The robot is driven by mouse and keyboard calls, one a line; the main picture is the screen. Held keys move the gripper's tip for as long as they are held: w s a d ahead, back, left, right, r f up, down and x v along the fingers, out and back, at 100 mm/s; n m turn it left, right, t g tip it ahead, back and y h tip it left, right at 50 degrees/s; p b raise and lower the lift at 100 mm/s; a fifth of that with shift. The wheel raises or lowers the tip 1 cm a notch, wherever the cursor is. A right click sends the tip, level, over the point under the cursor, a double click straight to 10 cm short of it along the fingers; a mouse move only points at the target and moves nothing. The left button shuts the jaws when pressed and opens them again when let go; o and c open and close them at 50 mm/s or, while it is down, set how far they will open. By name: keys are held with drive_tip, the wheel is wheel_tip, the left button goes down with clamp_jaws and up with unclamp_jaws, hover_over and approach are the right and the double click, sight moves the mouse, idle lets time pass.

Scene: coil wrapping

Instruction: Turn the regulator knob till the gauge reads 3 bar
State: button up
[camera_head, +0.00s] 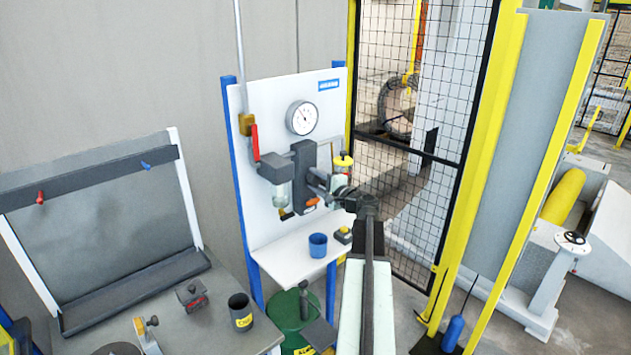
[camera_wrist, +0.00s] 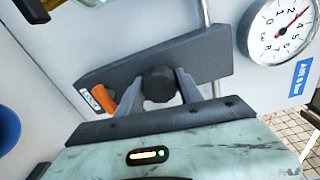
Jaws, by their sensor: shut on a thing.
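The dark faceted regulator knob (camera_wrist: 160,86) sits on the grey regulator body, between my gripper's fingers (camera_wrist: 158,92) in the wrist view. My gripper is shut on the knob, one finger on each side. In the head view my gripper (camera_head: 338,186) reaches the regulator (camera_head: 303,165) on the white panel. The round white gauge (camera_head: 302,118) is above it; it also shows at the upper right of the wrist view (camera_wrist: 283,30), tilted and partly cut off. Its red needle points to the upper right there; I cannot read the exact value. The knob is hidden in the head view.
A red-handled valve (camera_head: 255,143) and a clear bowl (camera_head: 280,193) are left of the regulator. An orange tab (camera_wrist: 105,98) is close to my left finger. A blue cup (camera_head: 318,245) stands on the shelf below. A mesh fence (camera_head: 410,120) stands at the right.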

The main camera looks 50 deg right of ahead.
drive_tip(key=o, duration=1.4)
drive_tip(key=shift+s, duration=0.1)
drive_tip(key=s, duration=0.5)
drive_tip(key=s+a, duration=0.1)
drive_tip(key=s, duration=0.1)
drive_tip(key=shift+s+r, duration=0.1)
drive_tip(key=shift+s, duration=0.2)
